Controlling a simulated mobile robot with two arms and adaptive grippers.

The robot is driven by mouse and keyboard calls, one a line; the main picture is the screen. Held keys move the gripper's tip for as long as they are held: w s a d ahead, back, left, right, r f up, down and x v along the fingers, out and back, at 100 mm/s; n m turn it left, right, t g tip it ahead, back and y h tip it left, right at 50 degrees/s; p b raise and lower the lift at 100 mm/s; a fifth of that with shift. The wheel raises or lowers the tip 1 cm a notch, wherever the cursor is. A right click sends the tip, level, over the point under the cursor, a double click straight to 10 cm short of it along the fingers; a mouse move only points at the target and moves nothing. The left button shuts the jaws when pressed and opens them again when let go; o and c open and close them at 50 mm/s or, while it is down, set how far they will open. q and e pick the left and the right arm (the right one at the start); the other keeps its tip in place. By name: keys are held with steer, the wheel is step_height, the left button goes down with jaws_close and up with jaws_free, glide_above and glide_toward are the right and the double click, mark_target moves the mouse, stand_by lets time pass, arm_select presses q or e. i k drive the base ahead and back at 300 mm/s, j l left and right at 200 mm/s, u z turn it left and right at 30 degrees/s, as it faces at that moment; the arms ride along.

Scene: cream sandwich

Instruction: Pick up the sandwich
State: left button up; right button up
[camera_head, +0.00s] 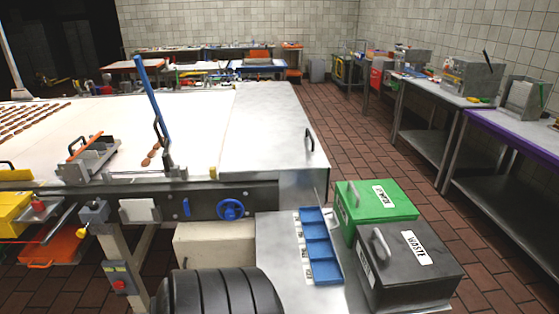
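Small brown round biscuits (152,153) lie in a short line on the white conveyor belt (190,125), near the base of a blue upright lever (150,95). They are too small to tell whether they are cream sandwiches. More brown biscuits (28,118) lie in rows on the belt at the far left. Neither my left nor my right gripper shows in this view.
A metal plate (262,125) covers the belt's right end. A blue divided tray (318,245), a green lidded bin (375,207) and a black waste bin (408,265) stand in front. Workbenches line the right; the brick floor (365,150) between is clear.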

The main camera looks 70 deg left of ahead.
mark_target(146, 162)
steer(key=i+u, duration=0.2)
steer(key=u, duration=0.25)
steer(key=i+u, duration=0.2)
steer(key=u, duration=0.25)
steer(key=i+u, duration=0.15)
steer(key=u, duration=0.35)
steer(key=i+l+u, duration=0.15)
steer(key=u, duration=0.3)
steer(key=i+l+u, duration=0.15)
steer(key=u, duration=0.3)
steer(key=i+l+u, duration=0.2)
steer(key=k+j, duration=0.1)
steer(key=j, duration=0.3)
steer(key=k+j+z, duration=0.1)
steer(key=j, duration=0.3)
steer(key=k+j, duration=0.2)
steer(key=j, duration=0.15)
steer(key=k+j, duration=0.1)
steer(key=j, duration=0.3)
steer(key=z, duration=0.05)
